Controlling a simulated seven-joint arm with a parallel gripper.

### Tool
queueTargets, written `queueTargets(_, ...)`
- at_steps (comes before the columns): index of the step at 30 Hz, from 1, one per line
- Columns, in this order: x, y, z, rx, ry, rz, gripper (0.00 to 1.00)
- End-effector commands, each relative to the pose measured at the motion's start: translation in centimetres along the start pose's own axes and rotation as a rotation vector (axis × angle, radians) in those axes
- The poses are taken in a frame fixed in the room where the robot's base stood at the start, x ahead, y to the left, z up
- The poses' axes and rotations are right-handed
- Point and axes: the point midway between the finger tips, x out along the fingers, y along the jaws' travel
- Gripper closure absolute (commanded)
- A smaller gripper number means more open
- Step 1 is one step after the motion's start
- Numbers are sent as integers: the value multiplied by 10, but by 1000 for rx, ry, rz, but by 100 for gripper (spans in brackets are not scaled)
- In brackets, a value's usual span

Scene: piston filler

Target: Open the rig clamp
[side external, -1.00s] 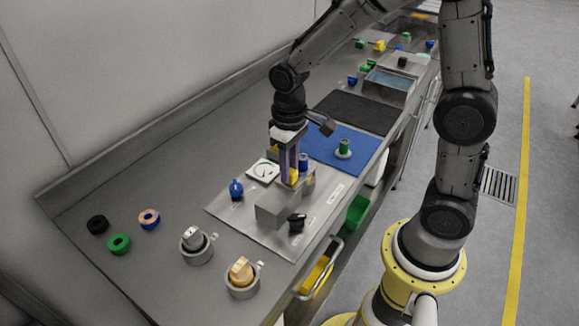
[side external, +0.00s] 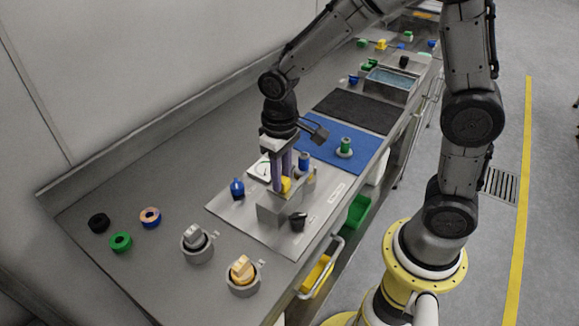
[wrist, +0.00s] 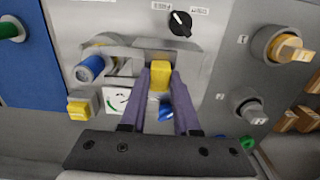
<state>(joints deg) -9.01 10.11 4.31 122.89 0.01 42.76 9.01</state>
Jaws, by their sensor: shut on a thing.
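The rig is a grey metal block (side external: 270,211) on a pale panel, with a blue cylinder (side external: 304,160) beside its far end. In the wrist view the rig's grey bracket (wrist: 125,52) reaches around the blue cylinder (wrist: 90,68). A yellow clamp handle (wrist: 160,75) stands on the rig; it also shows in the side view (side external: 286,184). My gripper (side external: 281,186) points down over the rig and its two purple fingers are shut on the yellow handle. The fingers hide part of the handle and the rig top.
A black knob (side external: 298,221) is in front of the rig, a blue knob (side external: 237,187) to its left. A square gauge (side external: 259,170) lies behind. Silver (side external: 196,241) and orange (side external: 242,271) knobs stand at the near end.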

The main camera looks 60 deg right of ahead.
Motion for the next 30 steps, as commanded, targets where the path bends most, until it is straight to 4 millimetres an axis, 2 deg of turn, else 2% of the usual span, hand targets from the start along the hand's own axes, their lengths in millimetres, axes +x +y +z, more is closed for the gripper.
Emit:
queueTargets(1, -1, -10, -1, -7, 6, -1, 100)
queueTargets(5, -2, -22, -1, -3, 6, -1, 100)
queueTargets(14, -2, -24, -1, 0, 7, -1, 100)
queueTargets(15, -2, -24, -1, 0, 7, -1, 69)
queueTargets(20, -1, -24, -1, 0, 5, -1, 40)
queueTargets(30, -2, -24, 0, 0, 3, 0, 40)
